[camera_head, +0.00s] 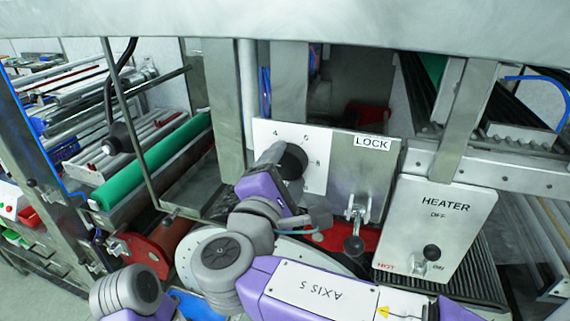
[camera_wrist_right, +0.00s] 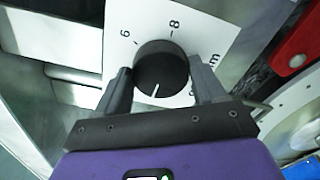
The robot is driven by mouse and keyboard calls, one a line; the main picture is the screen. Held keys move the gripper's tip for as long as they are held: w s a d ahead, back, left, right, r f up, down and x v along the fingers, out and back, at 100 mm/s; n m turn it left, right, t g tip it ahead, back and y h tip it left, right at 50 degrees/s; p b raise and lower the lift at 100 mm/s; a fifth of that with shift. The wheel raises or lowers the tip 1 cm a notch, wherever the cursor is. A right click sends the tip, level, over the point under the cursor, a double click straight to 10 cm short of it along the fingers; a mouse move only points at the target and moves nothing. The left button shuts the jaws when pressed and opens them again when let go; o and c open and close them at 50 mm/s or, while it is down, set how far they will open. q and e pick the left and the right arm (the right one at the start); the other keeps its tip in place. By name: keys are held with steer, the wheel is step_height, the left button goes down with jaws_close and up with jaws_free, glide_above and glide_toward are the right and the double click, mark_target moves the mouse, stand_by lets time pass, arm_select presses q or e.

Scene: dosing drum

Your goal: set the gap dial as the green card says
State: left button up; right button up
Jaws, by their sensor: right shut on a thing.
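The gap dial is a black round knob (camera_head: 292,162) on a white scale plate (camera_head: 262,132). In the right wrist view, the knob (camera_wrist_right: 160,68) carries a white pointer line aimed toward the picture's bottom, slightly left. Scale numbers, seemingly 6 and 8, show above it on the plate (camera_wrist_right: 205,25). My right gripper (camera_head: 283,160) is shut on the knob, one finger on each side; the right wrist view shows both fingers (camera_wrist_right: 160,75). The fingers and gripper body hide part of the scale. No green card is in view. My left gripper is not in view.
Right of the dial, a panel labelled LOCK (camera_head: 372,143) has a lever with a black knob (camera_head: 354,245) hanging down. Further right is a HEATER box (camera_head: 437,215) with a black-knobbed switch (camera_head: 431,252). A steel beam (camera_head: 300,25) crosses above. A green roller (camera_head: 150,160) lies left.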

steer(key=shift+n, duration=0.4)
steer(key=o, duration=1)
steer(key=b+v, duration=0.1)
steer(key=v, duration=0.6)
steer(key=shift+s+a, duration=0.1)
steer(key=shift+s, duration=0.15)
